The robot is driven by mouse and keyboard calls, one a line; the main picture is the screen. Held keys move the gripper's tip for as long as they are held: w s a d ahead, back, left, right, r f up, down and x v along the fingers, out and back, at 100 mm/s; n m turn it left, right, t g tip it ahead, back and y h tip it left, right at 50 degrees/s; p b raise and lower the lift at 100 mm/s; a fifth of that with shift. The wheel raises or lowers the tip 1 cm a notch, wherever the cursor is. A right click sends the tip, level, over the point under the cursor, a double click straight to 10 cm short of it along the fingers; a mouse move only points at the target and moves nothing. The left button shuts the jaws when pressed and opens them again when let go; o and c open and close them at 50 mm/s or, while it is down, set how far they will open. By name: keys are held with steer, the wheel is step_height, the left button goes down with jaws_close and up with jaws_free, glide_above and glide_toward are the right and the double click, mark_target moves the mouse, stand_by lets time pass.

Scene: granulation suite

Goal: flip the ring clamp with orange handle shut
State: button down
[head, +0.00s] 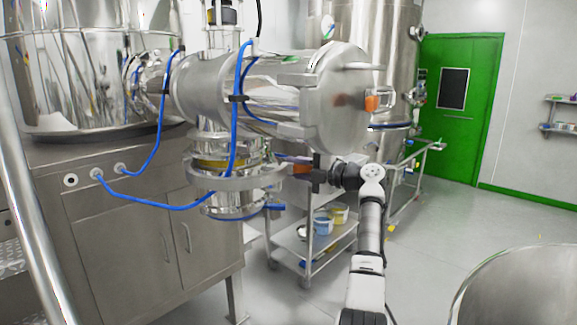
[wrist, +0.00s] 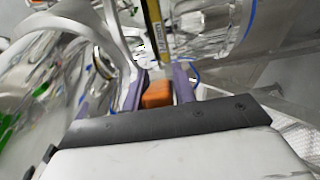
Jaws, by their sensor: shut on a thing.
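The steel ring clamp (head: 236,181) sits around the vertical steel vessel, below the horizontal cylinder. Its orange handle (head: 300,169) sticks out to the right of the ring, at my gripper (head: 314,171). In the wrist view the orange handle (wrist: 157,95) lies between the two purple fingers of my gripper (wrist: 160,88), which is shut on it. The fingers partly hide the handle. I cannot tell from these views how far the clamp's latch is closed.
The horizontal steel cylinder (head: 260,90) hangs just above my gripper and carries another orange knob (head: 371,103). Blue hoses (head: 155,203) loop at the left. A cart (head: 318,245) with tubs stands below. Open floor lies to the right, before the green door (head: 460,105).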

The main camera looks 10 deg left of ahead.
steer(key=shift+s+f, duration=0.1)
steer(key=c, duration=1.2)
jaws_free()
steer(key=shift+d, duration=0.1)
steer(key=shift+c, duration=0.2)
steer(key=b+v, duration=0.4)
steer(key=v, duration=0.9)
steer(key=shift+d+b, duration=0.3)
steer(key=shift+d, duration=0.05)
steer(key=shift+s, duration=0.1)
steer(key=shift+c, duration=0.3)
